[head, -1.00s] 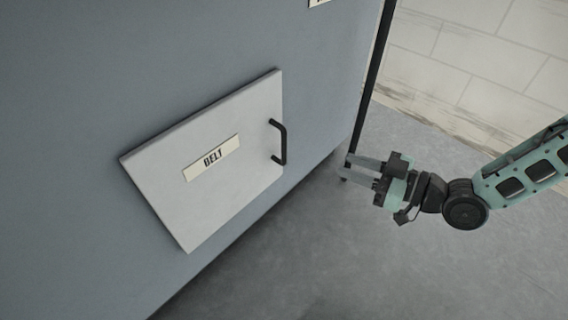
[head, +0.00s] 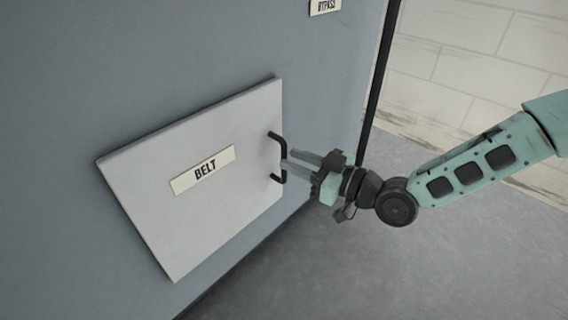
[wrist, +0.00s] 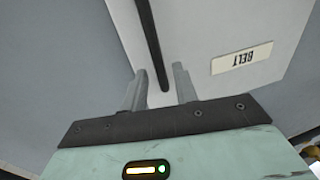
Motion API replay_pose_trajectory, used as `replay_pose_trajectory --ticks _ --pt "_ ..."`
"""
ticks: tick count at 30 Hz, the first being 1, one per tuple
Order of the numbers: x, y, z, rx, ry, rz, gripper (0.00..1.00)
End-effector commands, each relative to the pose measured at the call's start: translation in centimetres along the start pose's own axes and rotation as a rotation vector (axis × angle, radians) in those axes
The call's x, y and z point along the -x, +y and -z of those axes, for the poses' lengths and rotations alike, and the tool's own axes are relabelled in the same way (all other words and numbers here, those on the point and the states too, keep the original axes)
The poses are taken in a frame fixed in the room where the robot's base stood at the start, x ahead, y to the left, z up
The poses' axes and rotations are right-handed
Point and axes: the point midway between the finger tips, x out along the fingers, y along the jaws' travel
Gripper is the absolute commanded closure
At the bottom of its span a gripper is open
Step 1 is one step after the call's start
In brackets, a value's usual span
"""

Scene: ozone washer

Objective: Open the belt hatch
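The belt hatch (head: 215,222) is a light grey square panel, seemingly flush with the blue-grey machine wall, with a cream "BELT" label (head: 202,170). Its black bar handle (head: 281,150) is along the right edge. My gripper (head: 289,160) is at the handle from the right, its fingertips overlapping the handle's lower half. In the wrist view my gripper (wrist: 159,69) has its two fingers apart, with the lower end of the handle (wrist: 150,40) showing between them. The fingers do not appear closed on the bar. The hatch also shows in the wrist view (wrist: 215,25).
A "BYPASS" label (head: 325,6) is on the machine wall (head: 190,60) above the hatch. A black edge post (head: 377,85) runs along the machine's right corner. The grey floor (head: 440,270) at lower right is clear. A pale tiled wall (head: 480,60) is behind.

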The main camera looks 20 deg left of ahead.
Motion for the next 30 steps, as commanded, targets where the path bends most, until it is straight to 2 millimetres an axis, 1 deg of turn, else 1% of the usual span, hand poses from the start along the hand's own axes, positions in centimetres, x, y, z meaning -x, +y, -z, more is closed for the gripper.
replay_pose_trajectory --ticks 1,3,7,12,18,20,21,22,26,30 --pt "-0.9 -0.1 -0.3 0.001 0.002 0.002 0.71" --pt "-1.8 0.0 -0.3 0.001 0.001 0.0 0.71" --pt "-2.9 -0.1 -0.1 0.001 0.001 0.001 0.71" --pt "-3.4 0.0 0.0 0.0 0.0 0.0 0.71" --pt "-3.4 0.0 0.0 0.0 0.0 0.0 0.71" --pt "-3.4 0.0 0.0 0.0 0.0 0.0 0.88" --pt "-3.4 0.0 0.0 0.0 0.0 0.0 0.99" --pt "-3.4 0.0 0.0 0.0 0.0 0.0 1.0" --pt "-3.4 0.0 0.0 0.0 0.0 0.0 1.0" --pt "-3.6 -0.5 0.1 -0.001 0.0 0.002 1.0"
